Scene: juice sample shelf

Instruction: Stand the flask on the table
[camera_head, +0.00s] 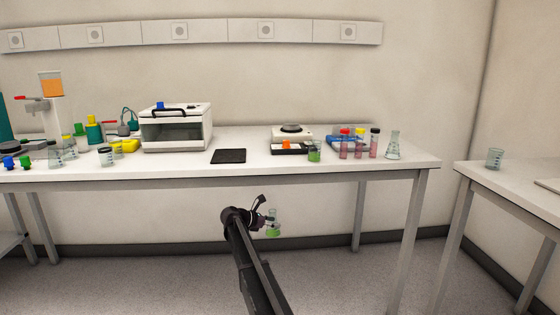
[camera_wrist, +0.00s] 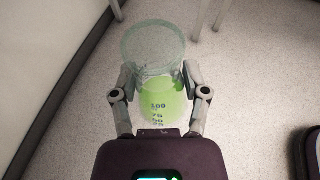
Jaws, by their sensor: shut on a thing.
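The flask (camera_head: 273,229) is clear glass with green liquid in its lower part. My gripper (camera_head: 262,217) is shut on it and holds it in the air in front of the long white table (camera_head: 257,150), below the tabletop level. In the wrist view the flask (camera_wrist: 160,96) sits between the two fingers of my gripper (camera_wrist: 159,82), and its volume marks face the camera. The floor shows behind it. Its exact tilt is hard to tell.
On the table are a white oven-like device (camera_head: 178,130), a black pad (camera_head: 228,156), a white instrument (camera_head: 291,134), a beaker of green liquid (camera_head: 314,153), several pink-filled vials and a clear conical flask (camera_head: 394,146). A second table (camera_head: 510,178) stands right.

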